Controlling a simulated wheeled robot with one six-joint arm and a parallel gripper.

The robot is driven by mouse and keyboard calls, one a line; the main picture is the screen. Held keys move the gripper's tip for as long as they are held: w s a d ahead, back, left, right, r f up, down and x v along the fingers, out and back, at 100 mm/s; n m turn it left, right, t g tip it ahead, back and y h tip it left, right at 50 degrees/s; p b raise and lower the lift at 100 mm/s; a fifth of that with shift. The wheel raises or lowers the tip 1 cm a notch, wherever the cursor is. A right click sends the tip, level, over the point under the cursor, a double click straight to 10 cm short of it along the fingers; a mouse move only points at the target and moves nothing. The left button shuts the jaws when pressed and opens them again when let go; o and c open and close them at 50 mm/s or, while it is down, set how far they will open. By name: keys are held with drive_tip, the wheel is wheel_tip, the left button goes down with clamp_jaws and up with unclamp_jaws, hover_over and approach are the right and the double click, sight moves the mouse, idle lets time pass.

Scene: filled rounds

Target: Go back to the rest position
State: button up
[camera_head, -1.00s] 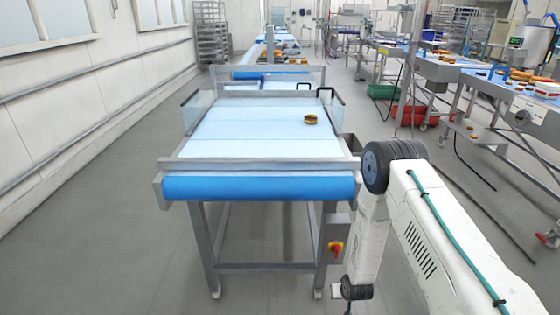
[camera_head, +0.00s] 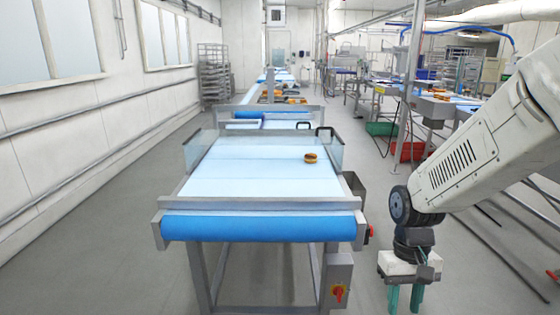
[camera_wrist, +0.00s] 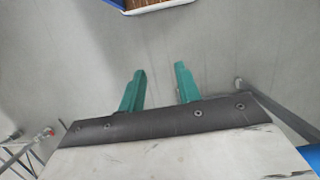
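My gripper (camera_head: 405,298) hangs from my white arm at the lower right of the head view, right of the conveyor and pointing down. Its two green fingers stand apart with nothing between them. In the wrist view the fingers of my gripper (camera_wrist: 160,82) are also spread, with only grey floor behind them. A filled round (camera_head: 311,158), brown and golden, lies on the right part of the light blue conveyor belt (camera_head: 240,180), well away from my gripper.
The conveyor has a blue front roller (camera_head: 258,228), clear side guards and a switch box (camera_head: 337,282) below. A blue-edged tray (camera_wrist: 150,5) shows at the top of the wrist view. Red crates (camera_head: 408,150) and a metal post stand behind my arm. Grey floor at left is clear.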

drive_tip(key=s+d+r+t, duration=0.1)
drive_tip(key=s+r+t, duration=0.3)
drive_tip(key=s+r, duration=1.1)
drive_tip(key=shift+d+r, duration=0.2)
drive_tip(key=shift+r, duration=0.4)
drive_tip(key=shift+o, duration=0.3)
drive_tip(key=shift+s, duration=0.1)
